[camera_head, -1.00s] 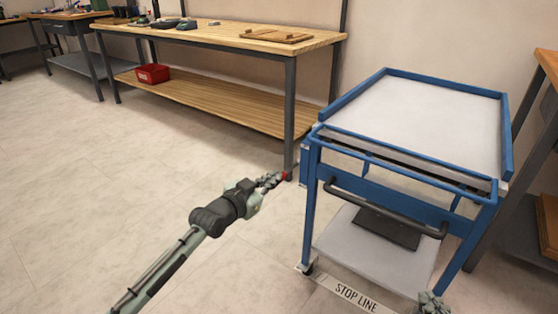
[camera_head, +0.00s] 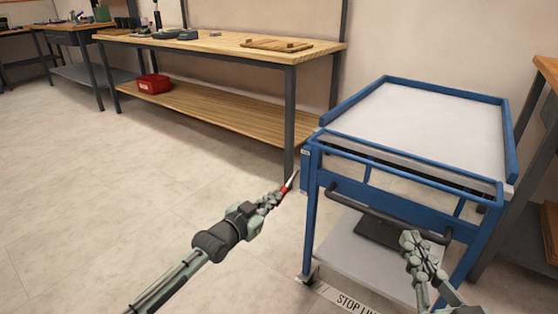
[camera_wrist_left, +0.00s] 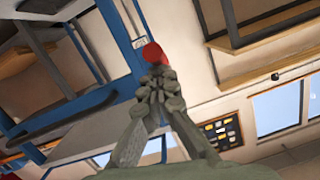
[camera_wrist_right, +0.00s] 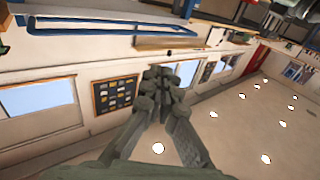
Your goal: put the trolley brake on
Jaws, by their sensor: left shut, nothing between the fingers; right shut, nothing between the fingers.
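The blue-framed trolley (camera_head: 313,215) with a grey top stands at the right on small castors. A lever with a red end (camera_head: 285,189) and a pale shaft sticks out at its left side. The red end also shows in the left wrist view (camera_wrist_left: 152,53), beside a blue post with a small label. My left gripper (camera_head: 276,196) is shut and empty, its fingertips right at the red end; I cannot tell whether they touch. My right gripper (camera_head: 408,238) is shut and empty, in front of the trolley's dark push handle (camera_head: 385,212). The wheels are mostly hidden.
A floor strip marked STOP LINE (camera_head: 350,302) lies under the trolley's front. A long workbench (camera_head: 225,45) with a red bin (camera_head: 153,83) on its lower shelf stands behind. Another bench (camera_head: 547,68) is close on the right. The floor at the left is clear.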

